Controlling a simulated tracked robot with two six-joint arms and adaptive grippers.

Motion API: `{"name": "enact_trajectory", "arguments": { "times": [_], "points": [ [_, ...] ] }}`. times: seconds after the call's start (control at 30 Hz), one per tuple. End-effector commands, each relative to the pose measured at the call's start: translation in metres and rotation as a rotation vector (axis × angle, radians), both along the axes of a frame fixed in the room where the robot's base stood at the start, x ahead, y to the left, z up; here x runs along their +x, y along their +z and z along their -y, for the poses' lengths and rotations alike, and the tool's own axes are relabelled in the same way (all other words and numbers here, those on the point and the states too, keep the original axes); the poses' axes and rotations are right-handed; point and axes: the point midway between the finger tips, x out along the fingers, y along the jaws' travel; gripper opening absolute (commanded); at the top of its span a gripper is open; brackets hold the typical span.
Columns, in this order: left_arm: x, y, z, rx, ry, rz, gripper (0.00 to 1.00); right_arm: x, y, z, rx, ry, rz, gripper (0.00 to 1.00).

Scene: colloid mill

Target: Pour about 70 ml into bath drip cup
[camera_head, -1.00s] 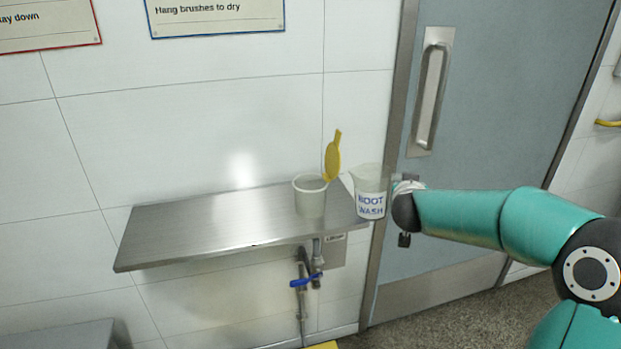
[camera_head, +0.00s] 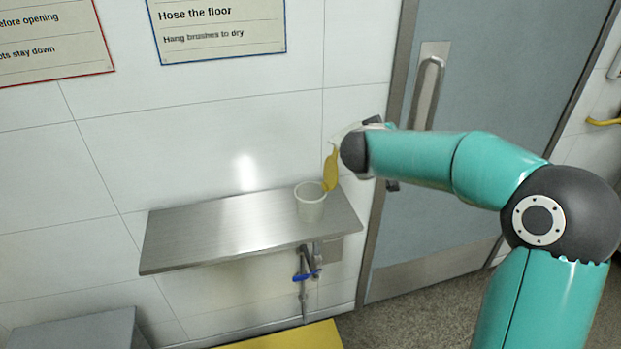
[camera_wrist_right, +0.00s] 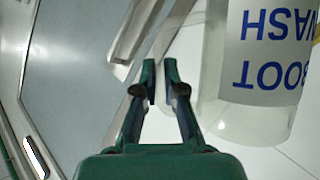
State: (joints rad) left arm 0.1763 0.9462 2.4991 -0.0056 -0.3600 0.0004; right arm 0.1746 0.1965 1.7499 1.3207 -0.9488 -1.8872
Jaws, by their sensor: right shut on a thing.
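A white cup (camera_head: 310,203) stands upright and open on a steel shelf, and its contents cannot be made out. My left gripper is out of view.
The steel shelf (camera_head: 215,232) is bare left of the cup. Under it are a pipe and blue valve handle (camera_head: 306,275). A grey door (camera_head: 470,130) with a long handle is behind my right arm. A yellow surface (camera_head: 290,338) lies low in front.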

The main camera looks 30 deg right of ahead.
Motion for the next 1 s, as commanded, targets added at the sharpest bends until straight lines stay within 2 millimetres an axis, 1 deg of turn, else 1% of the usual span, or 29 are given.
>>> {"name": "enact_trajectory", "arguments": {
  "times": [0.03, 0.07, 0.33, 0.43, 0.67, 0.7, 0.73, 1.0],
  "points": [
    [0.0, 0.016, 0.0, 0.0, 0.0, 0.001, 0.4, 0.008, 0.02, -0.008, -0.034, 0.004, -0.037, 0.0],
    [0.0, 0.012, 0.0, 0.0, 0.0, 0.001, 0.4, 0.008, 0.017, -0.008, -0.042, 0.002, -0.048, 0.0],
    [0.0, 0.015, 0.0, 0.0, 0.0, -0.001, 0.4, 0.021, 0.038, -0.019, -0.159, 0.0, -0.175, 0.0],
    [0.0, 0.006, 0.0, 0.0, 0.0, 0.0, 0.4, 0.024, 0.035, -0.022, -0.201, 0.0, -0.223, 0.0],
    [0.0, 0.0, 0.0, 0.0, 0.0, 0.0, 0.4, 0.029, 0.04, -0.027, -0.267, -0.001, -0.293, 0.0],
    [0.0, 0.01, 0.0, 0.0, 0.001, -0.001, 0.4, 0.03, 0.046, -0.027, -0.274, -0.001, -0.304, 0.0],
    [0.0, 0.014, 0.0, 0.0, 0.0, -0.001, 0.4, 0.03, 0.046, -0.028, -0.279, -0.001, -0.311, 0.0],
    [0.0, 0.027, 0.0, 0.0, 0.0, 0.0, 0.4, 0.034, 0.043, -0.031, -0.315, -0.001, -0.349, 0.0]
  ]
}}
